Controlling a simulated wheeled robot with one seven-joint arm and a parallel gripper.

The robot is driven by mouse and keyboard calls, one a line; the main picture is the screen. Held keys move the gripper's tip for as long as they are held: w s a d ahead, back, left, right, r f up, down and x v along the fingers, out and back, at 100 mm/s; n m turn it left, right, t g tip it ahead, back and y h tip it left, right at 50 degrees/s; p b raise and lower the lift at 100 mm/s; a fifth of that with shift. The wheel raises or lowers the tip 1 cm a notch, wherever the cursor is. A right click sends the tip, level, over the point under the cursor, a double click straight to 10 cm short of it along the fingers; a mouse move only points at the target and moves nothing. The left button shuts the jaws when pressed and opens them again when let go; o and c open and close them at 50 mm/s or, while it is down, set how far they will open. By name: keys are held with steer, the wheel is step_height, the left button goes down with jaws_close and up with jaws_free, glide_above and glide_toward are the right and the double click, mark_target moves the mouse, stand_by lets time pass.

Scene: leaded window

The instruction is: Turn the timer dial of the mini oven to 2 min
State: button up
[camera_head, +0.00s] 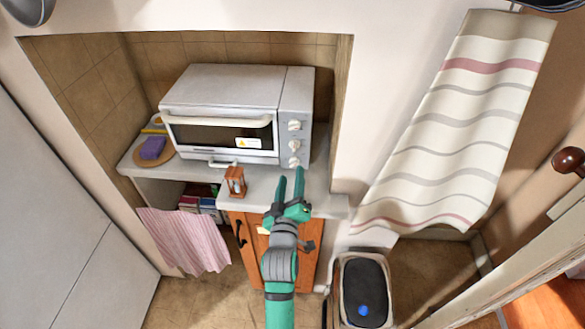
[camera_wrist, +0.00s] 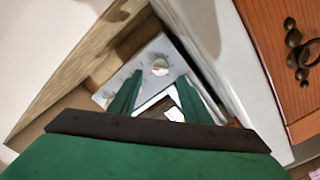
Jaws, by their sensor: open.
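The white mini oven (camera_head: 222,88) stands on the counter in the wall niche with its door shut. Its right panel carries a column of three white dials: the top dial (camera_head: 295,125), the middle dial (camera_head: 295,145) and the bottom dial (camera_head: 294,162). Their markings are too small to read, so I cannot tell which is the timer or its setting. My green gripper (camera_head: 291,174) is open and empty, just in front of and below the bottom dial. In the wrist view, a white dial (camera_wrist: 160,67) shows beyond the fingertips, apart from them.
A small wooden hourglass-like item (camera_head: 235,181) stands on the counter (camera_head: 323,196) left of my gripper. A purple sponge (camera_head: 152,148) lies on a round board. A pink striped cloth (camera_head: 188,238) hangs at the front. A bin (camera_head: 364,287) stands at lower right.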

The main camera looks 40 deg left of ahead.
mark_target(294, 165)
steer(key=shift+x, duration=2.65)
steer(key=shift+w, duration=0.1)
steer(key=shift+d, duration=0.1)
steer(key=c, duration=1)
